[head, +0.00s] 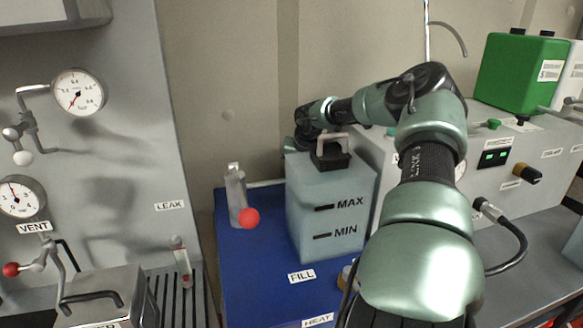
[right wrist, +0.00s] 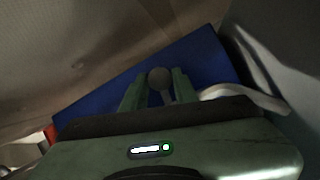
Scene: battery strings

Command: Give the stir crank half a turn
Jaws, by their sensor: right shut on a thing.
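My right arm reaches across the picture in the head view, its wrist ending behind the back left top of a pale blue tank (head: 325,220) marked MAX and MIN. In the right wrist view my right gripper (right wrist: 158,88) has its two green fingers closed around a grey round knob (right wrist: 159,78), which I take for the stir crank's knob. The knob and fingertips are hidden in the head view. A black block with a pale bent bar (head: 331,150) sits on the tank top. My left gripper is in neither view.
The tank stands on a blue mat (head: 255,275) beside a clear cylinder (head: 236,195) and a red ball (head: 249,218). A pale curved piece (right wrist: 245,93) lies close right of my right fingers. A grey panel with gauges (head: 78,92) stands left, a green canister (head: 520,75) back right.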

